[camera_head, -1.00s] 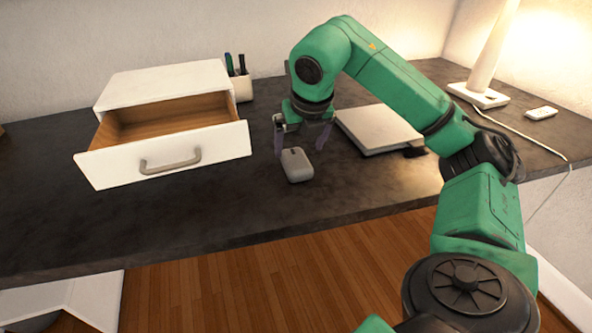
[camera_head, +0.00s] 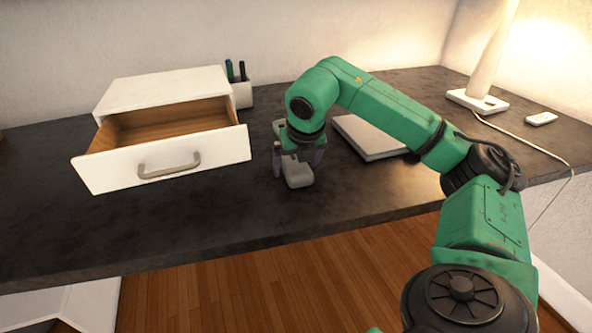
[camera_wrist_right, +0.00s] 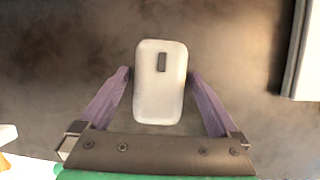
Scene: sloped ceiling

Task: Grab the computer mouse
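The computer mouse (camera_head: 297,176) is a small light grey, rounded block lying on the dark desk, right of the drawer unit. In the right wrist view the mouse (camera_wrist_right: 160,85) lies between the two purple fingers, with its dark wheel slot facing up. My right gripper (camera_head: 297,168) is low over the mouse, pointing down, and hides its far part. In the right wrist view the right gripper (camera_wrist_right: 160,78) is open, one finger on each side, with a narrow gap showing at each side. My left gripper is not in view.
A white drawer unit (camera_head: 165,88) with its drawer pulled out stands left of the mouse. A pen holder (camera_head: 242,92) is behind. A flat white laptop-like slab (camera_head: 372,140) lies close to the right. A lamp base (camera_head: 478,101) stands far right. The desk's front edge is near.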

